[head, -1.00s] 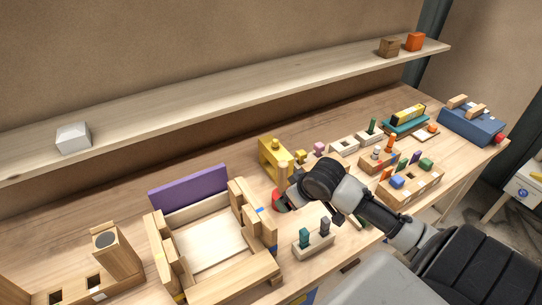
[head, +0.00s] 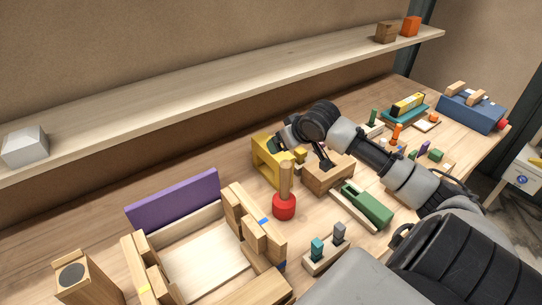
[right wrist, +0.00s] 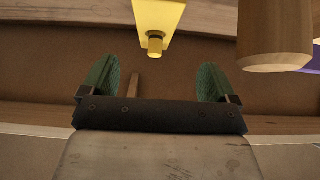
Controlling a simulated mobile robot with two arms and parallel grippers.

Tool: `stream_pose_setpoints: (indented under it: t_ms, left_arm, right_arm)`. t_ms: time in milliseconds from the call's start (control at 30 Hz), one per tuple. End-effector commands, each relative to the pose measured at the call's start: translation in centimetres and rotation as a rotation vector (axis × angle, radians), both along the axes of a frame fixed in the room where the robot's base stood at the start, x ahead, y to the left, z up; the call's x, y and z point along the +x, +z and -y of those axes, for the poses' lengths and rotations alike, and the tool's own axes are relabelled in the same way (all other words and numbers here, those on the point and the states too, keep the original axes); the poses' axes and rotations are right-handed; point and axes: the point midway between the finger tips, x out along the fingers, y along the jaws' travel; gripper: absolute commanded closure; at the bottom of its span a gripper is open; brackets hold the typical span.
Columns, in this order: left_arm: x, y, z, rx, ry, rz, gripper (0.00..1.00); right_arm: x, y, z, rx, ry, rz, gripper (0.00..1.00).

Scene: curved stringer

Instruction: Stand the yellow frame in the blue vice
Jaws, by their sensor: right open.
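The yellow frame (head: 263,160) stands on the bench left of the middle in the head view, partly hidden by my right gripper (head: 288,148). In the right wrist view the frame (right wrist: 158,15) is at the top centre, with its round yellow knob pointing toward the gap between the fingers. My right gripper (right wrist: 157,82) is open with green finger pads, and nothing is between them. The frame looks just beyond the fingertips. The blue vice (head: 468,113) is at the far right of the bench, with wooden jaws on top and a red knob at its side. My left gripper is out of view.
A red mallet (head: 284,206) with an upright wooden handle stands close to the frame; its handle (right wrist: 275,35) also shows at the right in the wrist view. A wooden block (head: 327,178), a green tool (head: 368,205) and a wooden tray with a purple board (head: 175,202) are nearby.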

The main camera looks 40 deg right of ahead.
Motion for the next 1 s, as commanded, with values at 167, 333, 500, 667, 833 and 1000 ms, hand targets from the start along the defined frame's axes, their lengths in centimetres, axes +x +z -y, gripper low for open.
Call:
stream_pose_setpoints:
  t_ms: [167, 333, 500, 667, 833, 1000]
  left_arm:
    - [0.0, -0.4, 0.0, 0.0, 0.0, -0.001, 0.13]
    - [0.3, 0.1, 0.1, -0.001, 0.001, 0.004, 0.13]
    - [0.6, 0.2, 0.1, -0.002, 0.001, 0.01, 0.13]
    - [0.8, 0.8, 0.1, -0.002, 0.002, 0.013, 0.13]
    - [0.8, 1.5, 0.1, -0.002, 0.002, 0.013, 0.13]
    - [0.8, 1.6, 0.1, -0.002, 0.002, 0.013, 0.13]
  right_arm:
    - [0.9, -1.5, 0.2, 0.005, -0.005, 0.0, 0.11]
    - [2.7, -3.4, 0.4, 0.006, -0.004, 0.002, 0.11]
    - [3.7, -4.6, 0.5, 0.003, -0.002, 0.001, 0.11]
    - [4.7, -5.2, 0.8, 0.003, -0.004, -0.001, 0.11]
    - [6.4, -6.7, 1.3, 0.003, -0.002, 0.0, 0.11]
    - [7.4, -8.0, 1.5, 0.001, -0.002, 0.0, 0.11]
